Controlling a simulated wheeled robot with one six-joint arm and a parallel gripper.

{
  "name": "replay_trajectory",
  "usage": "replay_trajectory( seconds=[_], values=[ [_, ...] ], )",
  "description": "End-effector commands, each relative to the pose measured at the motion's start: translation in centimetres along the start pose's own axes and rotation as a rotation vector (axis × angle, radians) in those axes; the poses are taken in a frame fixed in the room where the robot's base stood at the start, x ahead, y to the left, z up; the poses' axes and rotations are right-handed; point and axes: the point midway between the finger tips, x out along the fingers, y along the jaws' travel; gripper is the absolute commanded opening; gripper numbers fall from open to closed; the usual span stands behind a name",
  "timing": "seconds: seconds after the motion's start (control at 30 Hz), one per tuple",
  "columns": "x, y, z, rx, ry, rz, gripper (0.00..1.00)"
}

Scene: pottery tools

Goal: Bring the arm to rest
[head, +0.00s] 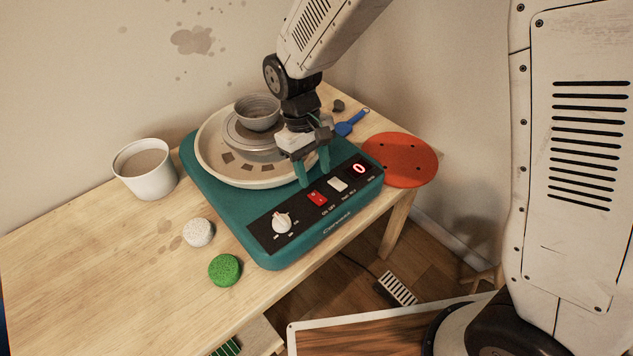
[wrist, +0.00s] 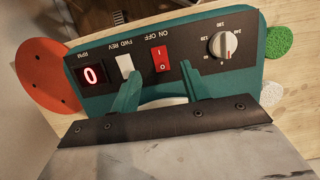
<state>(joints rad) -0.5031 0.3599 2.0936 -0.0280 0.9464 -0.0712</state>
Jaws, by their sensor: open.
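My gripper (head: 314,166) hangs from the arm over the front control panel of the teal pottery wheel (head: 205,188). Its two teal fingers are apart with nothing between them. In the wrist view the gripper (wrist: 157,87) has its fingertips over the panel near the white FWD/REV switch (wrist: 125,66) and the red ON/OFF switch (wrist: 160,58). I cannot tell whether the tips touch the panel. The speed knob (head: 282,221) is white, and the RPM display (head: 359,169) reads 0. A grey bowl (head: 258,112) sits on the wheel head inside the splash pan (head: 207,158).
A white bucket (head: 147,177) stands left of the wheel on the wooden table (head: 95,262). A pale sponge (head: 198,232) and a green sponge (head: 224,270) lie in front. A red-orange round bat (head: 402,160) and a blue-handled tool (head: 350,123) lie to the right. A wall is behind.

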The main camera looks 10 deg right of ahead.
Motion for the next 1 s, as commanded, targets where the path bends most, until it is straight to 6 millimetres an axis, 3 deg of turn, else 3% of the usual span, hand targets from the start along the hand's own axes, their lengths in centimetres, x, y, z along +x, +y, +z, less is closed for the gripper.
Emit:
replay_trajectory(
  seconds=[0.2, 0.67, 0.8, 1.0],
  values=[
    [-1.4, 0.0, 0.0, 0.0, -0.001, 0.0, 0.45],
    [-1.4, 0.0, 0.2, 0.004, -0.007, -0.001, 0.45],
    [-0.7, -0.3, 2.8, 0.02, -0.07, -0.008, 0.45],
    [-4.0, 1.4, 9.0, 0.102, -0.06, -0.028, 0.45]
  ],
)
